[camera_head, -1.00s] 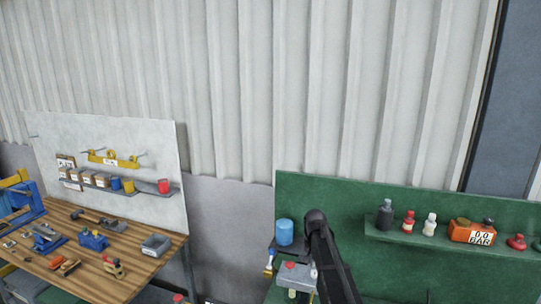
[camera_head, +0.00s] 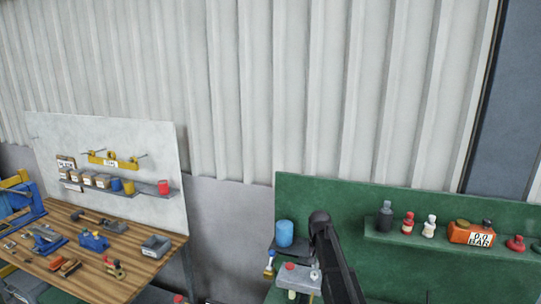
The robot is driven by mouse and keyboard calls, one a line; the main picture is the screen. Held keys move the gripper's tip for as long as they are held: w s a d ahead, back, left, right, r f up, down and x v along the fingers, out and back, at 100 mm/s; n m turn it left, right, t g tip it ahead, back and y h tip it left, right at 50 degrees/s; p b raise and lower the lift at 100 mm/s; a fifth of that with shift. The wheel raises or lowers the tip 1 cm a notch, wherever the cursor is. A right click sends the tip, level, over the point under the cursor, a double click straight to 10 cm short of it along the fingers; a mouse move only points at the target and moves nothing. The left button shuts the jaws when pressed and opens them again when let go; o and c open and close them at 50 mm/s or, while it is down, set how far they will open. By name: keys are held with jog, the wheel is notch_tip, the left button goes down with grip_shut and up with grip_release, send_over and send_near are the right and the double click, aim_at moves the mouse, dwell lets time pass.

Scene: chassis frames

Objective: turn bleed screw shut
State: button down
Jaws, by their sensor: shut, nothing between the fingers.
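I cannot make out a bleed screw in this view. A grey block with a red knob on top (camera_head: 290,267) stands at the lower middle, with a small silvery part (camera_head: 315,274) at its right end. Whether that part is the bleed screw I cannot tell. My black arm rises from the bottom edge just right of the block and hides what is behind it. My gripper is not visible in the frame.
A blue cylinder (camera_head: 285,232) stands on a dark ledge left of my arm. A wooden bench (camera_head: 141,266) with tools is at left.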

jog(key=shift+f+b, duration=3.25)
jog(key=shift+f, duration=0.15)
jog(key=shift+w, duration=0.4)
jog(key=shift+w+a, duration=0.1)
jog(key=shift+s+a, duration=0.1)
jog(key=shift+s, duration=0.35)
notch_tip(320, 180, up, 6)
jog(key=p, duration=0.6)
